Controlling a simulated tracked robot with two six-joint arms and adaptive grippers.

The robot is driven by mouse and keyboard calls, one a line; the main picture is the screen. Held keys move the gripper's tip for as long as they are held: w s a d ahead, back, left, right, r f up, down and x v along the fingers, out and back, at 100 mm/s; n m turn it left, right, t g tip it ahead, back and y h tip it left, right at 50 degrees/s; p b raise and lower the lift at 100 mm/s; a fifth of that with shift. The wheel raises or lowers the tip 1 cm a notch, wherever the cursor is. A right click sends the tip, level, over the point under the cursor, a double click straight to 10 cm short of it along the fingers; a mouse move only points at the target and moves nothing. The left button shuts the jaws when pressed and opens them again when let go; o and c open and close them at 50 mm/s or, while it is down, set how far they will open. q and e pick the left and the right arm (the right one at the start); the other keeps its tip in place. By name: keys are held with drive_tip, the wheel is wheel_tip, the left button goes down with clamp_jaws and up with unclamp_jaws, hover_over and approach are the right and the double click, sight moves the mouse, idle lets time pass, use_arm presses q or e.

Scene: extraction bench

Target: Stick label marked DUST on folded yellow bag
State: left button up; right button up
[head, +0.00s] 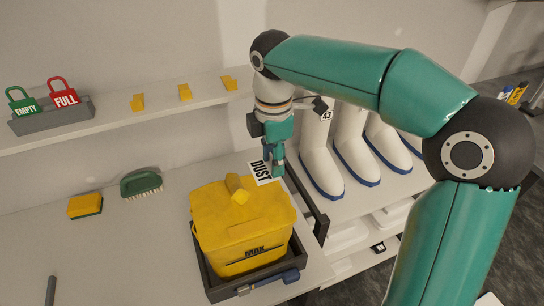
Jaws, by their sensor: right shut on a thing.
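The yellow bag (240,222) sits in a dark tray (211,284) on the bench. Its top looks closed, with a thick yellow rolled piece (238,189) on it, and a black MAX mark shows low on its front. My right gripper (277,165) points down just behind the bag's back right edge and is shut on the white label (261,172) marked DUST. The label hangs tilted, its lettering running downward, and appears above the bag's back edge; I cannot tell whether it touches the bag. My left gripper is not in view.
A dark blue-handled tool (268,283) lies along the tray's front. A yellow sponge (85,205) and a green brush (141,183) lie at the back left. Green EMPTY (23,104) and red FULL (63,95) tags stand on the shelf. White boots (322,155) stand right. The bench's left middle is clear.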

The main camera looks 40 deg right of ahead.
sight(273, 189)
drive_tip(key=shift+s+f+b, duration=0.1)
drive_tip(key=shift+f+b, duration=0.45)
drive_tip(key=shift+f, duration=0.3)
drive_tip(key=shift+f+b, duration=1.65)
drive_tip(key=shift+f, duration=0.55)
drive_tip(key=shift+f+b, duration=0.3)
drive_tip(key=shift+f, duration=0.15)
drive_tip(key=shift+f, duration=0.1)
drive_tip(key=o, duration=0.8)
wheel_tip(273, 189, up, 12)
